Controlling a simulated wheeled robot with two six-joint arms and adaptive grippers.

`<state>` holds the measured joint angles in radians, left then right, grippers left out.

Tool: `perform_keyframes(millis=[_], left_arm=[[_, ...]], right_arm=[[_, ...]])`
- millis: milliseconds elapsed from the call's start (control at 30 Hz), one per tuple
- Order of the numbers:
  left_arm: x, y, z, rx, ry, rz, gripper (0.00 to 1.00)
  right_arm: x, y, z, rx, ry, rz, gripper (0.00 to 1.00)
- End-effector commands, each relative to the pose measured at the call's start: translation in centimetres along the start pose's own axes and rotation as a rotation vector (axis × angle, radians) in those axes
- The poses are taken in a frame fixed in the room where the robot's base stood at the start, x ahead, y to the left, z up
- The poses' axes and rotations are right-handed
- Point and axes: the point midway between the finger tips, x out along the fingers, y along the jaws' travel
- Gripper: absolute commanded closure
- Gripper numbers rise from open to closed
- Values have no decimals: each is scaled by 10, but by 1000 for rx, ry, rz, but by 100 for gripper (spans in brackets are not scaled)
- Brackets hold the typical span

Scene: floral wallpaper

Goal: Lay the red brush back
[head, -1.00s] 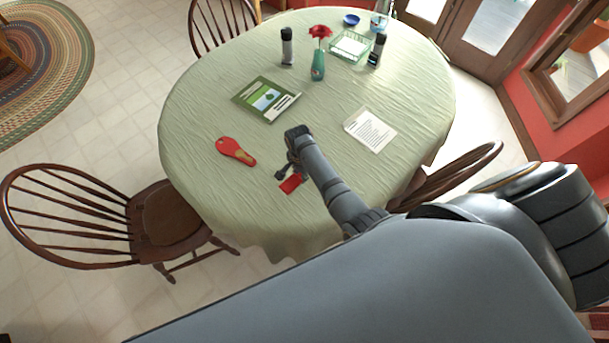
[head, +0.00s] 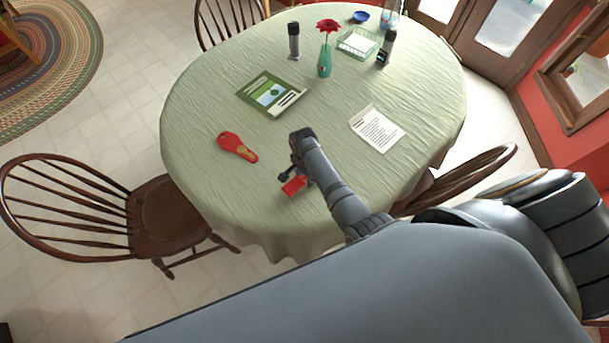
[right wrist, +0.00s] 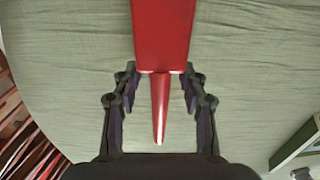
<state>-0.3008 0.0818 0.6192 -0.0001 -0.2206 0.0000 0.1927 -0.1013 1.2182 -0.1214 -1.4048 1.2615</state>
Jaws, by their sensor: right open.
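The red brush (head: 294,186) is at the near side of the round table, beside my right gripper (head: 286,175). In the right wrist view the brush shows a wide red part (right wrist: 163,35) and a narrow tapered handle (right wrist: 160,105). My right gripper (right wrist: 160,88) is open, with one finger on each side of the handle, close to the wide part's edge. Gaps show between the fingers and the handle. I cannot tell whether the brush rests flat on the cloth. My left gripper is not in view.
On the table's green cloth (head: 205,110) lie a red-and-tan paddle-shaped item (head: 237,147), a green book (head: 271,94) and a printed sheet (head: 377,129). A flower vase (head: 325,60), dark-capped bottles and a wire basket stand farther back. Wooden chairs surround the table.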

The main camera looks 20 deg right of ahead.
Motion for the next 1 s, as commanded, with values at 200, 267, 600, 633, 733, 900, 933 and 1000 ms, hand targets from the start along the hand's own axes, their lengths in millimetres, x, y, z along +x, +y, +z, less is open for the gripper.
perform_keyframes(millis=[200, 267, 600, 633, 733, 900, 933, 1000], left_arm=[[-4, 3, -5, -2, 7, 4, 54], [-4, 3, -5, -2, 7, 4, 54], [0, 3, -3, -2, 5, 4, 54], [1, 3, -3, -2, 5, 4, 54], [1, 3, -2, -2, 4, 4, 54], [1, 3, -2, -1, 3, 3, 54], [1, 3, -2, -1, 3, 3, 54], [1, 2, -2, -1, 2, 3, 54]], right_arm=[[-27, -1, 0, 0, 0, -4, 57], [-42, -1, 0, 0, 0, -4, 57], [-112, -1, 0, -1, 0, -3, 57], [-116, -1, 0, -1, 0, -2, 57], [-122, -1, 0, 0, 0, -1, 57], [-124, 0, 0, 0, 0, 1, 57], [-124, 0, 0, 0, 0, 1, 57], [-124, 0, 0, 0, 0, 1, 57]])
